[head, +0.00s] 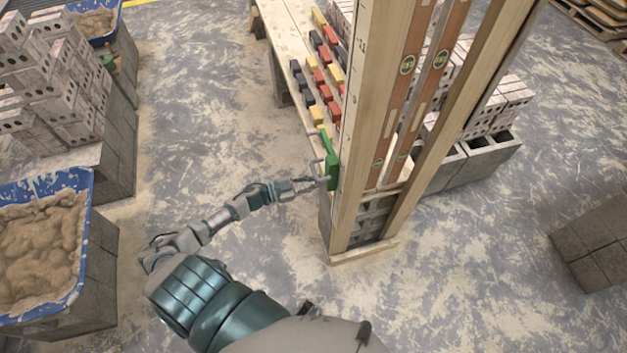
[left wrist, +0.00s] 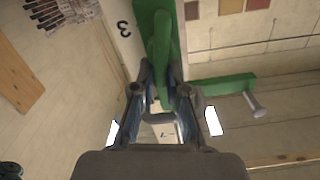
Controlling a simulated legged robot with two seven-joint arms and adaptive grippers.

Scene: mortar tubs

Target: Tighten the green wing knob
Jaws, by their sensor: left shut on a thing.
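The green wing knob (left wrist: 161,48) stands between the fingers of my left gripper (left wrist: 160,95) in the left wrist view, and the fingers are shut on it. A green clamp body (left wrist: 182,72) lies behind the knob, and a green bar (left wrist: 222,88) with a metal pin (left wrist: 254,104) reaches to the right. In the head view the green clamp (head: 331,165) sits on the left side of the wooden post frame, with my left gripper (head: 322,183) against it. The knob itself is too small to make out there. My right gripper is out of view.
The wooden frame (head: 350,190) holds two long spirit levels (head: 400,90). A plank bench (head: 288,30) with red, black and yellow blocks stands behind. Blue mortar tubs (head: 85,235) and brick stacks (head: 60,90) are at the left. Open floor (head: 460,280) lies at the right.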

